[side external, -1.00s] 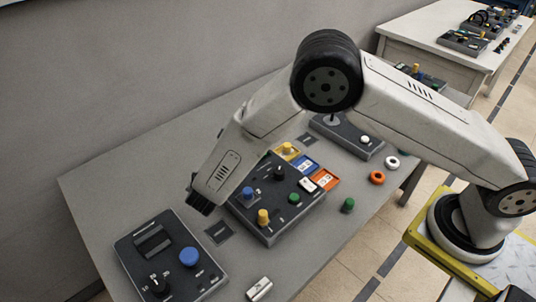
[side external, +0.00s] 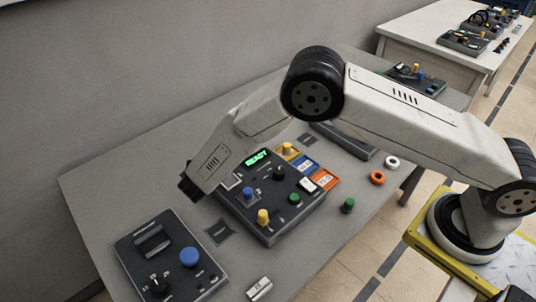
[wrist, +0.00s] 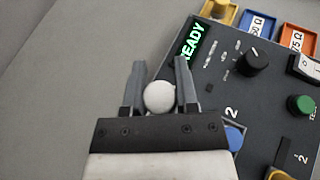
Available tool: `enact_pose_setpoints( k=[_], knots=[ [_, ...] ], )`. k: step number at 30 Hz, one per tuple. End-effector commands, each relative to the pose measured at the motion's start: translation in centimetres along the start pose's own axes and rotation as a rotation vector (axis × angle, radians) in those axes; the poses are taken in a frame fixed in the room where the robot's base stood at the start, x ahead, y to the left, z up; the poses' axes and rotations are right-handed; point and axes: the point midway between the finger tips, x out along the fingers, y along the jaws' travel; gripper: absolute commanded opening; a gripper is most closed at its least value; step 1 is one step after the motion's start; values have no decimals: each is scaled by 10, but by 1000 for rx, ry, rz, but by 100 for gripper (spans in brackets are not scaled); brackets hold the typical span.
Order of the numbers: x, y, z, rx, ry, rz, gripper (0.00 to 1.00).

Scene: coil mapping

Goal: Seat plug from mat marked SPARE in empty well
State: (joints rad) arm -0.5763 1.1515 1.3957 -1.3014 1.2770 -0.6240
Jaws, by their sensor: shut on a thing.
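My gripper (wrist: 158,82) is shut on a white, round-topped plug (wrist: 160,97), seen between the two fingers in the wrist view. In the side view my gripper (side external: 188,190) is left of the dark panel (side external: 262,233), and the plug cannot be made out. The panel holds a blue plug (side external: 248,193) in a pale square frame, a yellow plug (side external: 263,217) and a green button-like piece (side external: 294,198). A dark square mat (side external: 219,231) lies left of the panel; its marking is too small to read.
The panel display (side external: 258,158) reads READY. Yellow, blue and orange trays (side external: 325,180) line its far right side. A box with a blue button (side external: 189,257) stands front left. An orange ring (side external: 377,177), white ring (side external: 392,162) and green piece (side external: 348,205) lie right.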

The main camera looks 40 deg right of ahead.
Motion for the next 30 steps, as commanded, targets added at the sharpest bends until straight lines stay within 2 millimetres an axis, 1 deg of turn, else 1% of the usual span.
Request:
enact_pose_setpoints(
  k=[18,24,30],
  knots=[
    [15,0,-37,-1,0,1,0],
    [18,0,-43,-1,0,1,0],
    [18,0,-44,-1,0,1,0]
  ],
)
